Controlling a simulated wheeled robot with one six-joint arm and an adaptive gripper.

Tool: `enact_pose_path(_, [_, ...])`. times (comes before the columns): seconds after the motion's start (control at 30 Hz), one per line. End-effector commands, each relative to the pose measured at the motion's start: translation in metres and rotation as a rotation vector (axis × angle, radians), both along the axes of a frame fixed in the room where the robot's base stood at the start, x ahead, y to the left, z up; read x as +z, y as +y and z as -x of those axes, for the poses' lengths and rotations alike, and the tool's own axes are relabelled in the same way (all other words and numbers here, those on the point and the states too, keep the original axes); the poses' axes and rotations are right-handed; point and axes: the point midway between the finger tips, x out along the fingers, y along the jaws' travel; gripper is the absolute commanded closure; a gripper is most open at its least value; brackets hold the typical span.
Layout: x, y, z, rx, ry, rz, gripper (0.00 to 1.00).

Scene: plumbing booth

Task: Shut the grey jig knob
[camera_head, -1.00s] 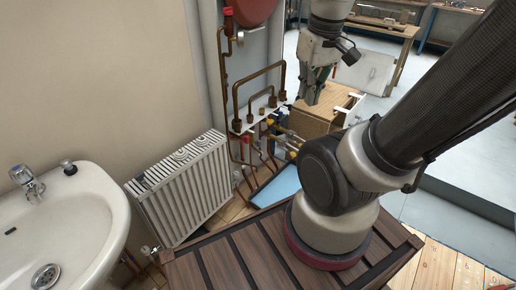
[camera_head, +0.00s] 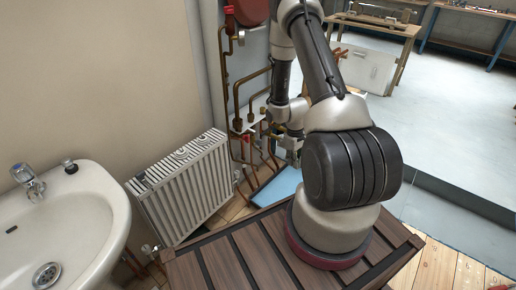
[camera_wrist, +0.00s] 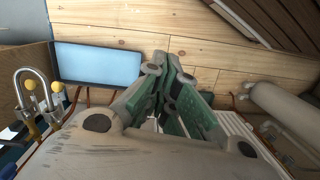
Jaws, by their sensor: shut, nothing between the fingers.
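I cannot make out the grey jig knob for certain in either view; my arm hides part of the pipework area. In the head view my gripper (camera_head: 293,152) is low beside the copper pipework (camera_head: 252,98), in front of the wall panel. In the wrist view the green-padded fingers of my gripper (camera_wrist: 160,62) come together at their tips, with nothing held. A bent metal pipe with yellow round knobs (camera_wrist: 29,84) stands left of the fingers in the wrist view, apart from them.
A blue flat panel (camera_head: 280,186) lies on the floor below my gripper; the wrist view shows it too (camera_wrist: 98,65). A white radiator (camera_head: 186,185) and a sink (camera_head: 75,225) stand to the left. Open grey floor (camera_head: 450,130) lies to the right.

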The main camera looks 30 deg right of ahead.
Motion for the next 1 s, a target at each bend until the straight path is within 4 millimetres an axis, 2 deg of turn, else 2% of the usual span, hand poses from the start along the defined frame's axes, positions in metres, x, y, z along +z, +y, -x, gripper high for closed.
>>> enact_pose_path(0.03, [-0.037, -0.002, 0.001, 0.042, -0.022, -0.013, 1.00])
enact_pose_path(0.1, [-0.084, -0.003, -0.004, 0.120, -0.082, -0.028, 1.00])
enact_pose_path(0.3, [-0.209, 0.007, -0.016, 0.381, -0.328, -0.045, 1.00])
enact_pose_path(0.4, [-0.257, 0.020, -0.025, 0.531, -0.501, -0.022, 1.00])
enact_pose_path(0.5, [-0.284, 0.036, -0.045, 0.698, -0.718, 0.047, 1.00])
enact_pose_path(0.57, [-0.283, 0.043, -0.063, 0.794, -0.857, 0.115, 1.00])
enact_pose_path(0.63, [-0.267, 0.047, -0.093, 0.900, -1.022, 0.221, 1.00])
enact_pose_path(0.67, [-0.254, 0.047, -0.107, 0.942, -1.093, 0.278, 1.00])
enact_pose_path(0.7, [-0.232, 0.044, -0.129, 0.995, -1.186, 0.362, 1.00])
enact_pose_path(0.8, [-0.182, 0.041, -0.161, 1.094, -1.371, 0.567, 1.00])
enact_pose_path(0.9, [-0.146, 0.041, -0.169, 1.154, -1.478, 0.737, 1.00])
enact_pose_path(1.0, [-0.127, 0.039, -0.170, 1.195, -1.513, 0.862, 1.00])
